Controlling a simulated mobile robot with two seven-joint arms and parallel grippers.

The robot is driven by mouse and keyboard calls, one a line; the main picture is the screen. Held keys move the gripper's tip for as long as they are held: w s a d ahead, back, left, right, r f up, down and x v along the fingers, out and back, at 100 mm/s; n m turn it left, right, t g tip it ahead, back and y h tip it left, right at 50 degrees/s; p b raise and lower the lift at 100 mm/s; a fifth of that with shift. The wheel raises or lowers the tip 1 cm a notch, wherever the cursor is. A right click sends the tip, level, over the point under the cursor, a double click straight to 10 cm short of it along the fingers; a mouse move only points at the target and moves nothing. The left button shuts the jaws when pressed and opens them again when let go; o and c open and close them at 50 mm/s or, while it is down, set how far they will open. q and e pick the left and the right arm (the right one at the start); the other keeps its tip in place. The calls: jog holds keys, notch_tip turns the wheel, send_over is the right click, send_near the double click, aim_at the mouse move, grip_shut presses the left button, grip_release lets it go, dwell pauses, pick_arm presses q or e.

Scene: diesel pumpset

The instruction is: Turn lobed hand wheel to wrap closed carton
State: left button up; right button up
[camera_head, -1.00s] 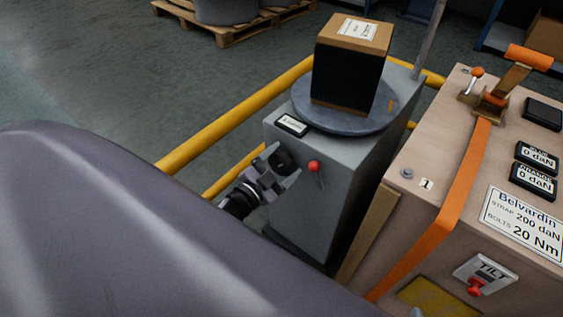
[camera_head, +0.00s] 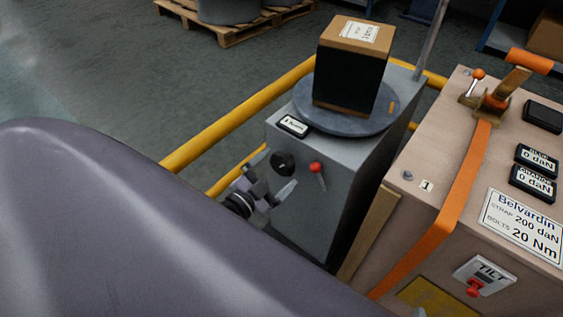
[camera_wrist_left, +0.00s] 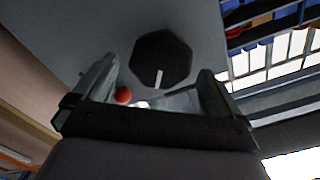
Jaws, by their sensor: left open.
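The lobed hand wheel (camera_head: 282,163) is a dark knob on the front of a grey machine cabinet (camera_head: 305,210). In the left wrist view the hand wheel (camera_wrist_left: 161,60) faces me, with a pale mark on its lower part. My left gripper (camera_head: 272,186) is open in front of the cabinet, just below the wheel and apart from it. In the wrist view its fingers (camera_wrist_left: 155,85) stand wide apart, with the wheel beyond them. The carton (camera_head: 350,80), brown on top with dark sides, stands on the round turntable (camera_head: 310,115). My right gripper is not in view.
A red-knobbed lever (camera_head: 316,168) sits right of the wheel; its red ball (camera_wrist_left: 123,95) shows near one finger. A small display (camera_head: 293,126) is above. Yellow rails (camera_head: 235,115) run behind. A beige crate (camera_head: 440,150) with an orange strap (camera_head: 455,205) stands at right.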

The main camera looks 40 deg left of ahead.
aim_at(280, 167)
pick_arm(q)
jog(key=shift+s+a, duration=0.15)
jog(key=shift+s, duration=1.85)
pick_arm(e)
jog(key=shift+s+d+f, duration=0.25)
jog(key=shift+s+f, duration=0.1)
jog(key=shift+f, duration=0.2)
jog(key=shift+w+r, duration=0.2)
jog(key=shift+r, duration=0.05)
